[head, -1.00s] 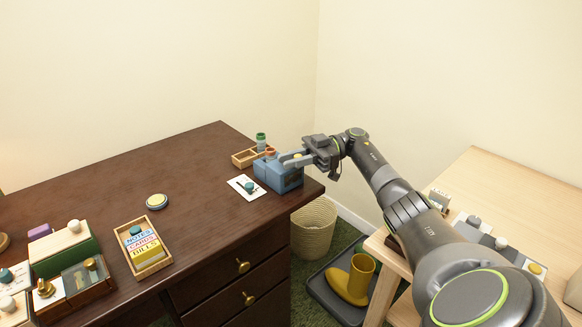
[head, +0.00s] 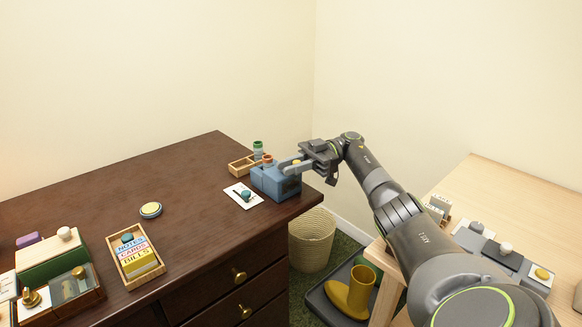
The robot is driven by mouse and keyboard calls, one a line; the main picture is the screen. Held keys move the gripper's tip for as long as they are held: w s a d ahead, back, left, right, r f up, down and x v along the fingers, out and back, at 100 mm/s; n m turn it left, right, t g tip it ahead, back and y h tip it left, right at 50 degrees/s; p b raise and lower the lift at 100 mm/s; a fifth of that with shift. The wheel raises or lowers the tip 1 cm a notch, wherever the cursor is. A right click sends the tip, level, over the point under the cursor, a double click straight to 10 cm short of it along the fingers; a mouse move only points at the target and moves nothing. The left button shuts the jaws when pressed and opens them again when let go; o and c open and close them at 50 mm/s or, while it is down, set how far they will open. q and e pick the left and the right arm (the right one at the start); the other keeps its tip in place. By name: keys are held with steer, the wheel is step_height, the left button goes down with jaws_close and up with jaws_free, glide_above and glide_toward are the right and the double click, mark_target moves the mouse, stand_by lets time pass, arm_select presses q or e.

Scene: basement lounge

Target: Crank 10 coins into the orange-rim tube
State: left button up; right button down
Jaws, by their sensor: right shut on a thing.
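A blue coin machine (head: 272,184) sits near the right corner of the dark desk. A tube with an orange rim (head: 267,159) stands at its back. A tube with a green rim (head: 257,150) stands just behind that one. My right gripper (head: 292,164) is at the top right of the machine, shut. A small yellow spot shows between its fingers, perhaps the crank knob; the fingers hide most of what they hold. I cannot make out any coins in the tube. My left gripper is not in view.
A small wooden tray (head: 240,167) is behind the machine. A white card with a teal knob (head: 243,195) lies to its left. A light table (head: 505,200) is at right.

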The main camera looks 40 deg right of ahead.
steer(key=c, duration=1.3)
jaws_free()
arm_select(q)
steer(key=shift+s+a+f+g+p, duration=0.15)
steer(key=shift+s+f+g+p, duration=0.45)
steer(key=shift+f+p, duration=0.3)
arm_select(e)
step_height(320, 180, up, 10)
